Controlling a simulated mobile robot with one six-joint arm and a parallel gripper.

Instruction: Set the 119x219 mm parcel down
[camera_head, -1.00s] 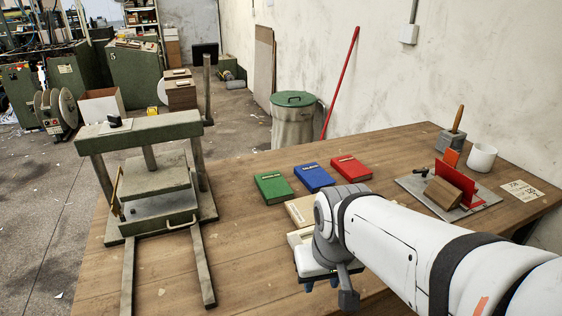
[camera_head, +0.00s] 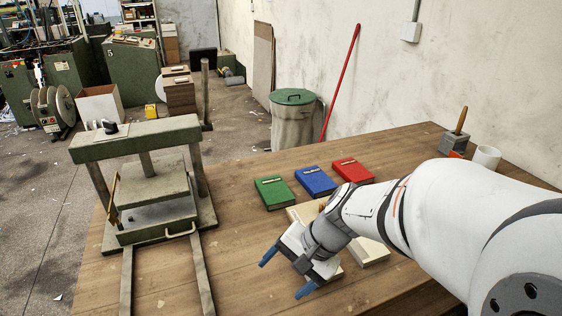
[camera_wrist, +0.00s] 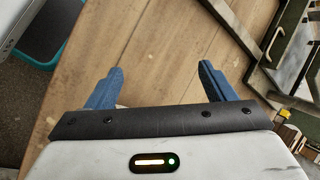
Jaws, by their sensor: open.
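One pale block (camera_head: 375,252) lies on the table, partly hidden behind my wrist. Another pale block (camera_head: 303,212) lies farther back, also partly covered by my arm. I cannot tell which of them is the 119x219 mm parcel. In the wrist view my two blue fingers (camera_wrist: 162,75) stand wide apart with only bare table between them.
Green (camera_head: 273,192), blue (camera_head: 315,181) and red (camera_head: 352,171) books lie in a row behind the pale blocks. A green press (camera_head: 150,233) with long rails stands at the left. A white cup (camera_head: 486,158) is at the back right. The wooden table (camera_head: 238,250) is clear between press and gripper.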

